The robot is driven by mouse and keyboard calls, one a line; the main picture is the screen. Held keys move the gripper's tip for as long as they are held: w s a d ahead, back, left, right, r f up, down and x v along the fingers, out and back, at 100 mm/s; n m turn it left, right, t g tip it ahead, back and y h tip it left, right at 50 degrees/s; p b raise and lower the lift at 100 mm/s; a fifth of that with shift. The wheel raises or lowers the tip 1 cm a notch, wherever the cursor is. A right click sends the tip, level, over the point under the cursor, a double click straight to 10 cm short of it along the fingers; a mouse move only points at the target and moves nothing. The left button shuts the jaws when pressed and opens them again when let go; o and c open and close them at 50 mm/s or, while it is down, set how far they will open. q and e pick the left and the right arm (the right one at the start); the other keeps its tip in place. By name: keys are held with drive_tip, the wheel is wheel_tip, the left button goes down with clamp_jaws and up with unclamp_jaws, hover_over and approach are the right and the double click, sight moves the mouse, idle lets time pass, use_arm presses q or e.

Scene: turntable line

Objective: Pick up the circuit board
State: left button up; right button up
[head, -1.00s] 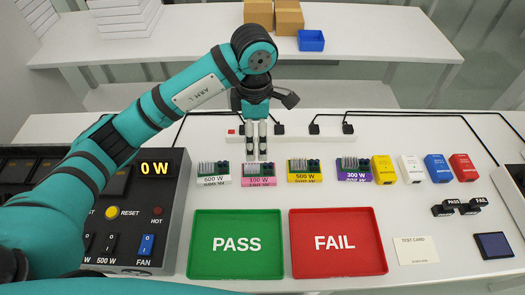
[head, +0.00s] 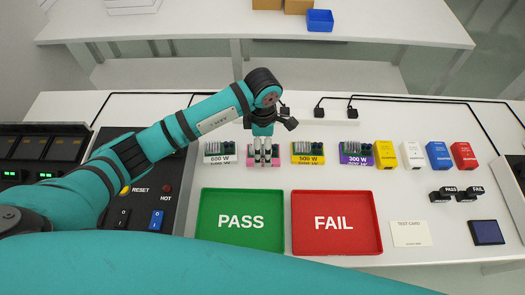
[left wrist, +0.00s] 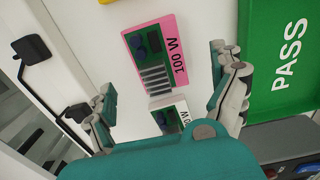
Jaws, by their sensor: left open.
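Several green circuit boards stand in a row on coloured blocks. The board on the pink block marked 100 W (head: 250,163) is mostly hidden in the head view by my left gripper (head: 263,156). In the left wrist view, this pink-edged board (left wrist: 155,56) lies between the two spread fingers of my left gripper (left wrist: 163,75), with no visible grip on it. The left gripper is open and points down over the board. The white 600 W block (head: 219,157) stands to its left, the yellow 500 W block (head: 308,158) to its right. My right gripper is not in view.
A green PASS tray (head: 240,244) and a red FAIL tray (head: 336,246) lie in front of the row. A dark control panel (head: 140,205) is at left. The 300 W block (head: 356,157) and several small boxes stand at right. Black cables run behind.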

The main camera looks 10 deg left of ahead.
sight(262, 149)
use_arm(q)
drive_tip(key=shift+w+a+f+p, duration=0.1)
drive_tip(key=shift+f+p, duration=0.25)
drive_tip(key=shift+f, duration=0.8)
drive_tip(key=shift+a+f+p, duration=0.1)
drive_tip(key=shift+f+p, duration=0.25)
drive_tip(key=shift+f, duration=0.8)
drive_tip(key=c, duration=1.5)
drive_tip(key=shift+o, duration=0.2)
drive_tip(key=shift+r, duration=0.1)
